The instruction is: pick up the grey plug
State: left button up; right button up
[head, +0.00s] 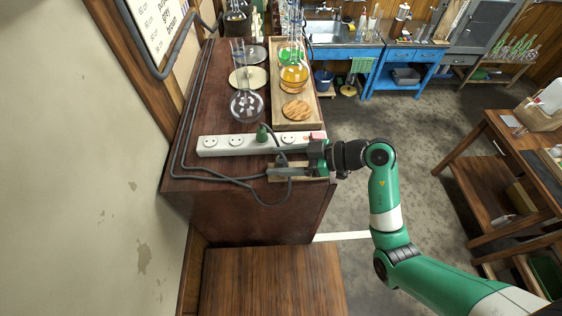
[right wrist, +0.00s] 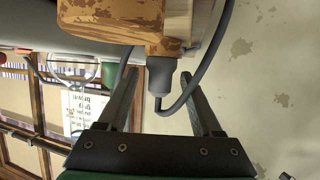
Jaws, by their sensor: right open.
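The grey plug (right wrist: 160,74) shows in the right wrist view, against a worn wooden block (right wrist: 130,25). Its dark grey cable loops away beside it to the right. My right gripper (right wrist: 160,82) is open, with one finger on each side of the plug and a visible gap on both sides. In the head view my right gripper (head: 277,161) reaches in from the right over the near edge of the cabinet top; there I cannot make out the plug clearly among gripper and cable. My left gripper is not in view.
A white power strip (head: 222,145) lies just behind the gripper, with a green plug (head: 262,133) in it. Glass flasks (head: 246,104) and a wooden tray (head: 313,112) stand farther back. Dark cable runs along the left of the cabinet top. The wall is close on the left.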

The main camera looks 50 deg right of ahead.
aim_at(282, 157)
grip_shut()
dwell(0.4)
jog(key=r, duration=0.4)
jog(key=shift+d, duration=0.25)
jog(key=s+d+r, duration=0.1)
jog(key=d+r, duration=0.8)
jog(key=d, duration=0.4)
jog(key=shift+s+d+b, duration=0.25)
jog(key=shift+s+b, duration=0.1)
